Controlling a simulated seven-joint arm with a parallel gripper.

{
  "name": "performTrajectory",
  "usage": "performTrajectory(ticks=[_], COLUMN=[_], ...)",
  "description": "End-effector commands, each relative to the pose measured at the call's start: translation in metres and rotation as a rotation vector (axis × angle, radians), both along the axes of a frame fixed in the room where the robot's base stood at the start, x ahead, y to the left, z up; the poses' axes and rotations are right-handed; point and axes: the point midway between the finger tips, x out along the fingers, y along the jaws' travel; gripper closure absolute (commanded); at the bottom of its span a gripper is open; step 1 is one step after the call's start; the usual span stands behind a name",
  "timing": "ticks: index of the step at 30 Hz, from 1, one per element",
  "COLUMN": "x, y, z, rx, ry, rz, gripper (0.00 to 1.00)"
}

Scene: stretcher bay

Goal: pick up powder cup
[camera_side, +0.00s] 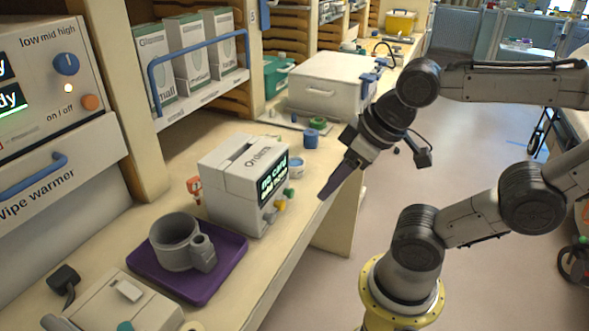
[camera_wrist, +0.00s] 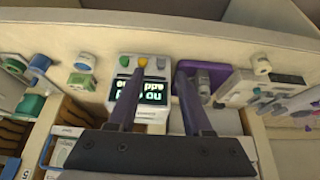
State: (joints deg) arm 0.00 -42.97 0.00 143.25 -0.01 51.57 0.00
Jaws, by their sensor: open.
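A grey cup (camera_side: 176,243) with a small tube-like part on its side stands upright on a purple mat (camera_side: 213,278) on the bench. It also shows in the wrist view (camera_wrist: 209,78), right of my fingers. A small white and blue round container (camera_side: 296,168) stands behind the Orders device; I cannot tell for certain which of the two is the powder cup. My gripper (camera_side: 328,192) is above the bench's front edge, right of the Orders device, apart from both. In the wrist view my gripper (camera_wrist: 155,76) has its two fingers spread and nothing between them.
The boxy Orders device (camera_side: 229,183) with a lit screen stands between the cup and the round container. A blue spool (camera_side: 311,139) and a white case (camera_side: 325,88) are farther back. A wipe warmer (camera_side: 50,175) and shelves wall the left.

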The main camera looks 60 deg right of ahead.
Motion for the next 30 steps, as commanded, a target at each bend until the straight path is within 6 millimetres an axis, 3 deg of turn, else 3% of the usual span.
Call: performTrajectory(ticks=[14,22,30], x=[0.0000,0.0000,0.0000], y=[0.0000,0.0000,0.0000], z=[0.0000,0.0000,0.0001], rx=[0.000,0.000,0.004], ry=[0.000,0.000,0.000], rz=[0.000,0.000,-0.008], gripper=[0.50,0.01,0.00])
